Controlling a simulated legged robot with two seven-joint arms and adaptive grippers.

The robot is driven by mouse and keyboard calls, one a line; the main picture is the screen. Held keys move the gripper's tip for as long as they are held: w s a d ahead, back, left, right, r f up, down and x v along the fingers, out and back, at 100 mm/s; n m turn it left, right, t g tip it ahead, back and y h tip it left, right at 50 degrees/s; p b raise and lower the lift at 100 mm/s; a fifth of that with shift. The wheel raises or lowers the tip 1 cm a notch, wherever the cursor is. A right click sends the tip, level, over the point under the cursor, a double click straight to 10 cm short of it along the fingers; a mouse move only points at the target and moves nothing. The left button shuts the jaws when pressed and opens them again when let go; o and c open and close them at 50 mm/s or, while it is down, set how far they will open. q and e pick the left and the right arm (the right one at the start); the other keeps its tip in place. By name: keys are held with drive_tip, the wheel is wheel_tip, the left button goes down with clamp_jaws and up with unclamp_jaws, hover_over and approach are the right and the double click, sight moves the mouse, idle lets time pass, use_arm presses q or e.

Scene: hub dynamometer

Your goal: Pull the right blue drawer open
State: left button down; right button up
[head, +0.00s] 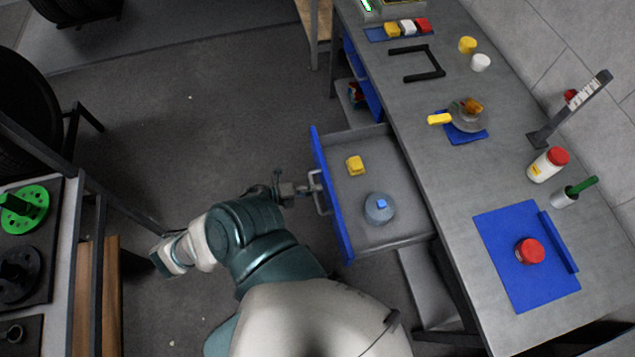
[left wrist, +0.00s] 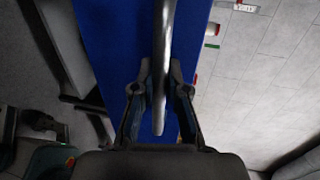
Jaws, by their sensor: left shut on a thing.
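The right blue drawer (head: 331,196) stands pulled out from under the grey workbench. Its grey interior holds a yellow block (head: 355,165) and a clear round container (head: 380,208) with a small blue cube. My left gripper (head: 308,190) is at the metal handle (head: 320,192) on the drawer's blue front. In the left wrist view, the fingers (left wrist: 160,95) are shut on the handle bar (left wrist: 163,50), with the blue front (left wrist: 110,50) behind it. My right gripper is not in view.
The grey workbench (head: 440,190) carries a blue mat with a red-lidded jar (head: 529,252), a white bottle (head: 547,165) and a black bracket (head: 420,64). Another blue drawer front (head: 362,80) is farther along. A rack with a green disc (head: 22,210) stands at left. The floor between is clear.

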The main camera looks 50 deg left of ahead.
use_arm(q)
drive_tip(key=shift+s+d+f, duration=0.25)
drive_tip(key=shift+f, duration=0.1)
drive_tip(key=c, duration=1.2)
unclamp_jaws()
drive_tip(key=shift+w+r, duration=0.15)
drive_tip(key=shift+r, duration=0.1)
drive_tip(key=v, duration=1.2)
